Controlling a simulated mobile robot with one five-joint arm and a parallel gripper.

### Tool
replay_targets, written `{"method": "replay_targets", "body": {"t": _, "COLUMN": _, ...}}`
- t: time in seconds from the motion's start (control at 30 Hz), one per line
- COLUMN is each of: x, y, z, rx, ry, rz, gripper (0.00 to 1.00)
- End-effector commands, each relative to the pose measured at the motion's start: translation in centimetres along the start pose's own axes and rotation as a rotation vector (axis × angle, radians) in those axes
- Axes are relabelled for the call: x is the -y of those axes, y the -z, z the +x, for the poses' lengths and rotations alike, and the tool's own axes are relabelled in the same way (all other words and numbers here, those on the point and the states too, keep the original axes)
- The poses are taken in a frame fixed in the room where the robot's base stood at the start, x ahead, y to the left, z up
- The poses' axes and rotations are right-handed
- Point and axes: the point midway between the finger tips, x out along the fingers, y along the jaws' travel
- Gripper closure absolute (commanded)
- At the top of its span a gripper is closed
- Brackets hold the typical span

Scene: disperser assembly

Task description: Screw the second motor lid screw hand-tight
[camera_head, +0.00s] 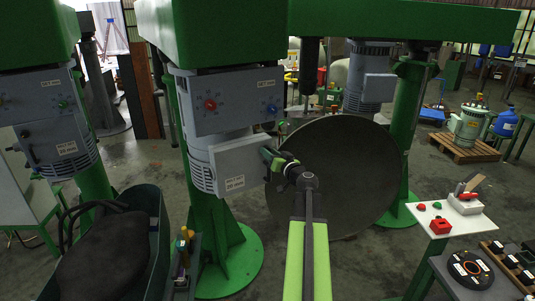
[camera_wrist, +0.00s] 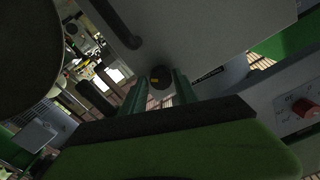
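The motor lid (camera_head: 241,165) is a light grey box cover on the side of the middle column's motor (camera_head: 199,158). My gripper (camera_head: 268,158) is at the lid's right side in the head view. In the wrist view, a small dark round screw head (camera_wrist: 160,77) sits between the tips of my two green fingers (camera_wrist: 160,88). The fingers stand about the screw head's width apart and appear to touch it on both sides. The lid's grey face (camera_wrist: 205,35) is beyond it. The screw's shaft and seating are hidden. I cannot pick out the other lid screw.
A grey control panel with a red knob (camera_head: 210,104) and a blue knob is above the lid. A large dark disc (camera_head: 338,175) stands right behind my arm. A dark handle (camera_wrist: 118,25) is near the fingers. A white table (camera_head: 452,214) with small red parts is at the right.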

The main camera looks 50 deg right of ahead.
Motion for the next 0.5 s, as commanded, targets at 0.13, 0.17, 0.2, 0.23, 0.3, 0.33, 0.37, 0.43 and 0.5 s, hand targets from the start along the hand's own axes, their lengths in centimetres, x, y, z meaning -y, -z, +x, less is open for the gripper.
{"method": "replay_targets", "body": {"t": 0.13, "x": 0.13, "y": -0.05, "z": 0.05, "rx": 0.001, "ry": 0.001, "rz": 0.000, "gripper": 0.85}}
{"method": "replay_targets", "body": {"t": 0.17, "x": 0.14, "y": -0.06, "z": 0.05, "rx": 0.001, "ry": 0.001, "rz": 0.000, "gripper": 0.89}}
{"method": "replay_targets", "body": {"t": 0.2, "x": 0.16, "y": -0.06, "z": 0.06, "rx": 0.001, "ry": 0.002, "rz": 0.000, "gripper": 0.95}}
{"method": "replay_targets", "body": {"t": 0.23, "x": 0.17, "y": -0.06, "z": 0.06, "rx": 0.001, "ry": 0.002, "rz": 0.000, "gripper": 0.98}}
{"method": "replay_targets", "body": {"t": 0.3, "x": 0.19, "y": -0.06, "z": 0.07, "rx": 0.000, "ry": 0.002, "rz": 0.000, "gripper": 1.00}}
{"method": "replay_targets", "body": {"t": 0.33, "x": 0.19, "y": -0.06, "z": 0.07, "rx": 0.000, "ry": 0.002, "rz": 0.000, "gripper": 1.00}}
{"method": "replay_targets", "body": {"t": 0.37, "x": 0.50, "y": -0.18, "z": 0.42, "rx": 0.003, "ry": 0.009, "rz": 0.001, "gripper": 1.00}}
{"method": "replay_targets", "body": {"t": 0.43, "x": 0.45, "y": -0.15, "z": 0.26, "rx": 0.002, "ry": 0.006, "rz": 0.003, "gripper": 1.00}}
{"method": "replay_targets", "body": {"t": 0.5, "x": 0.46, "y": -0.15, "z": 0.22, "rx": 0.002, "ry": 0.006, "rz": 0.010, "gripper": 1.00}}
